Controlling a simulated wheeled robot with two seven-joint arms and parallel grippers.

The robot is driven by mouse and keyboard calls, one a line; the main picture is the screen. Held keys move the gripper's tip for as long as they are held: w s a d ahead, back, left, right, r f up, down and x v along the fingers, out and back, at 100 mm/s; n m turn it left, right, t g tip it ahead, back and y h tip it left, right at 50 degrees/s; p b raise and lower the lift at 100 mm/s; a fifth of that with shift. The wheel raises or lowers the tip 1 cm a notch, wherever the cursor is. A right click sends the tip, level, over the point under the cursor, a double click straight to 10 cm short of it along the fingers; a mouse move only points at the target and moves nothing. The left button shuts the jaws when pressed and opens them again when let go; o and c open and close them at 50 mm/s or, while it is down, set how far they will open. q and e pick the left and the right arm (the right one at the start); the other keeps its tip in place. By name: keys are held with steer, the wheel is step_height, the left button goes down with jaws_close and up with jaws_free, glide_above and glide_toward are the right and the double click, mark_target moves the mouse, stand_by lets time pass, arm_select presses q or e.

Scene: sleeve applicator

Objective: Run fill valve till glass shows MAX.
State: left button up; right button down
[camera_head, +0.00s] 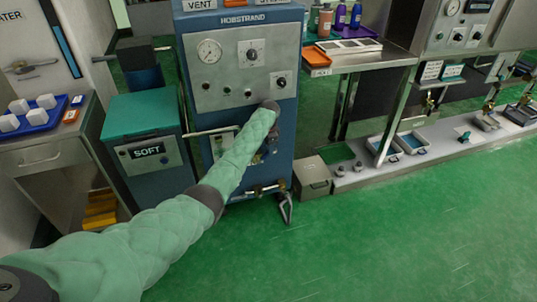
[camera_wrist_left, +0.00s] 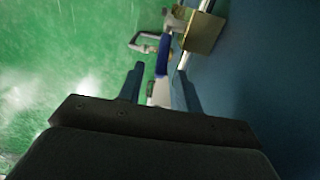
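A blue machine marked HOBSTRAND (camera_head: 240,60) stands at the centre of the head view. My left arm in its green sleeve reaches across its front, and the left gripper (camera_head: 268,145) is low against that front, mostly hidden behind the arm. In the left wrist view the left gripper (camera_wrist_left: 160,70) has its fingers apart. A blue handle-like part (camera_wrist_left: 163,55) and a pale piece (camera_wrist_left: 160,92) lie in line with the gap; I cannot tell whether they touch the fingers. I cannot identify the fill valve or read the glass. My right gripper is out of view.
A teal SOFT cabinet (camera_head: 150,140) stands left of the machine. A grey box (camera_head: 312,177) and a low ledge (camera_head: 440,148) are at the right. A metal loop (camera_head: 285,207) sits near the machine's foot. The green floor in front is clear.

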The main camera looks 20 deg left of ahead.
mark_target(263, 156)
arm_select(q)
step_height(263, 156, down, 3)
steer(key=shift+w+r, duration=0.1)
steer(key=shift+r, duration=0.05)
steer(key=shift+f, duration=0.55)
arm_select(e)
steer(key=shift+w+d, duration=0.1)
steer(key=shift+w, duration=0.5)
arm_select(q)
steer(key=shift+c, duration=0.4)
